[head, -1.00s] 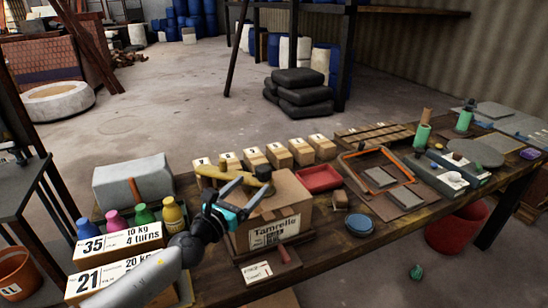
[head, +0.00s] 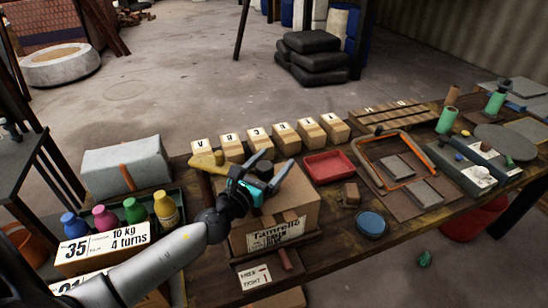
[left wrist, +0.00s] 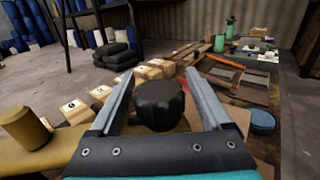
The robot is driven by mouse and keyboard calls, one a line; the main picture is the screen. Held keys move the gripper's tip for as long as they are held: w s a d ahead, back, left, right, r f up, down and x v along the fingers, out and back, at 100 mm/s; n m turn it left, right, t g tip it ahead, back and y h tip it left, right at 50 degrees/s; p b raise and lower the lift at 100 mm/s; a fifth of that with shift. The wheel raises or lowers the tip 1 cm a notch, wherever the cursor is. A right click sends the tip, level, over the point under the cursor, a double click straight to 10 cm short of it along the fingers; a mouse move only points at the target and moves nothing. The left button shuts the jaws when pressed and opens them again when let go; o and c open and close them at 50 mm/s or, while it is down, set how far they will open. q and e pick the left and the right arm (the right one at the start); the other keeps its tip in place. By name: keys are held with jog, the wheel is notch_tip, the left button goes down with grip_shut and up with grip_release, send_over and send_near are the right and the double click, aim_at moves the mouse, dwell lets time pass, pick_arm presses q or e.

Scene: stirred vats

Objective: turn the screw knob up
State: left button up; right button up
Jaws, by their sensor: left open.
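The dark, ridged screw knob (left wrist: 160,104) sits between my left gripper's two fingers in the left wrist view, with gaps showing on both sides. In the head view the knob (head: 264,171) is partly hidden by the gripper. My left gripper (head: 275,160) is open, its fingers on either side of the knob; it also shows in the left wrist view (left wrist: 160,62). A yellow fixture (head: 204,160) stands beside the knob, above a cardboard box (head: 295,208). My right gripper is not in view.
Several small lettered boxes (head: 257,143) stand in a row behind. A red tray (head: 328,166) and a blue round tin (head: 371,224) lie to the right. Several coloured bottles (head: 134,210) and a grey covered block (head: 127,167) stand to the left.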

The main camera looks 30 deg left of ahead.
pick_arm(q)
jog(key=shift+s, duration=0.1)
jog(key=shift+c, duration=0.3)
jog(key=shift+c, duration=0.8)
grip_shut()
